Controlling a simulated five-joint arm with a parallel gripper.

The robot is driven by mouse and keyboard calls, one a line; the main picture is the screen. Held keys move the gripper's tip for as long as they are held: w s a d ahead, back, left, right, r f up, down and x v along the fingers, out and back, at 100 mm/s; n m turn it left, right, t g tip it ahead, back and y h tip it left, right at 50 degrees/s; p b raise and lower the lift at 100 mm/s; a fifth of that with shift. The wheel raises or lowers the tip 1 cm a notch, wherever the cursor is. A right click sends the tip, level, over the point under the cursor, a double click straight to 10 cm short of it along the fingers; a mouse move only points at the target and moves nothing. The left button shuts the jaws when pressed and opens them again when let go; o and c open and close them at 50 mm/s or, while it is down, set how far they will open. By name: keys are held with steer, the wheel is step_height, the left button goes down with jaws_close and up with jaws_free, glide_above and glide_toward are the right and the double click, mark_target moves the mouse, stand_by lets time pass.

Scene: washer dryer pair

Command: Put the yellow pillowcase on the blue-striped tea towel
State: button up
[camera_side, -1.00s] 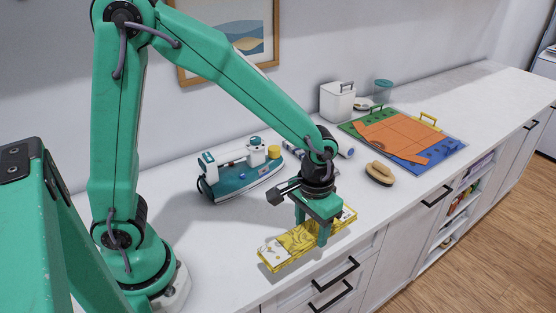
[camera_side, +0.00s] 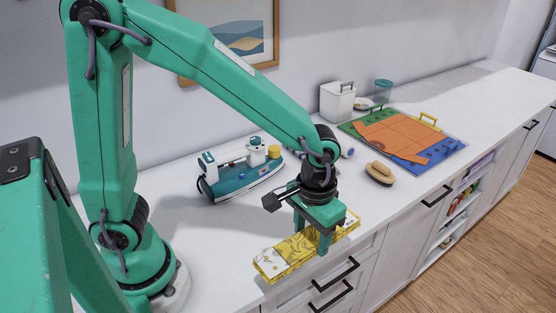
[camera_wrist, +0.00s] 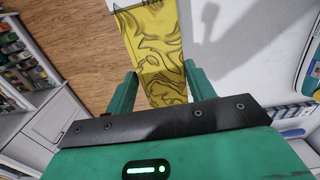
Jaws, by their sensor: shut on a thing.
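The yellow pillowcase (camera_side: 287,258) is a folded strip with a grey and white pattern, at the counter's front edge in the side view. My gripper (camera_side: 312,240) is shut on it from above, fingers pointing down. In the wrist view the pillowcase (camera_wrist: 152,45) runs between my gripper's fingers (camera_wrist: 160,75) and away to the top. Whether it touches the counter or hangs just above is hard to tell.
A teal and white machine (camera_side: 240,180) stands behind my gripper. A brush (camera_side: 379,173) lies to the right, before a green, orange and blue mat (camera_side: 440,155). A white canister (camera_side: 337,102) stands at the wall.

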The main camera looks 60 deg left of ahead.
steer(key=w+a+r+n, duration=0.1)
steer(key=w+a+n, duration=0.4)
steer(key=w, duration=0.5)
steer(key=w+a+r+n, duration=0.1)
steer(key=w+a+n, duration=0.3)
steer(key=w+a, duration=0.45)
steer(key=w+a+f+n, duration=0.1)
steer(key=w+a+n, duration=0.3)
steer(key=a, duration=0.6)
steer(key=w+a+f+n, duration=0.1)
steer(key=w+a+n, duration=0.3)
steer(key=a, duration=0.7)
steer(key=shift+w+a+f, duration=0.15)
steer(key=shift+w+a, duration=0.1)
steer(key=shift+w, duration=0.7)
steer(key=shift+f, duration=0.15)
steer(key=shift+f, duration=3.5)
steer(key=shift+f, duration=0.8)
